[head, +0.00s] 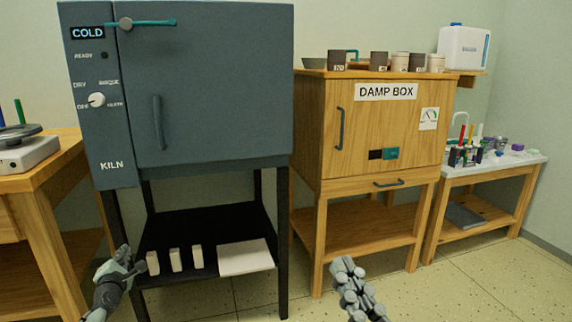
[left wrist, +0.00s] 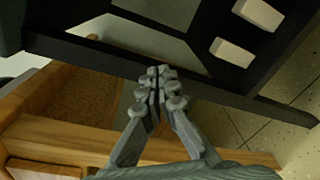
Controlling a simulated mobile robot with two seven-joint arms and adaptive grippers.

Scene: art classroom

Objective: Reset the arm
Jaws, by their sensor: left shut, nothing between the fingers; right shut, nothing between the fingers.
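My left gripper (head: 124,262) is low at the left in the head view, in front of the kiln stand's lower shelf. It is shut and empty; its closed fingers also show in the left wrist view (left wrist: 158,84), in front of a black bar of the stand. My right gripper (head: 345,266) is at the bottom centre of the head view, in front of the damp box's stand. It is shut with nothing seen in it. Both grippers appear apart from the furniture in the head view.
The grey kiln (head: 215,85), its door shut, stands on a black stand (head: 283,240) with white blocks (head: 175,260) and a pale slab (head: 245,258). A wooden table (head: 45,235) is at left. The damp box (head: 375,130) is shut. Open floor (head: 470,285) lies right.

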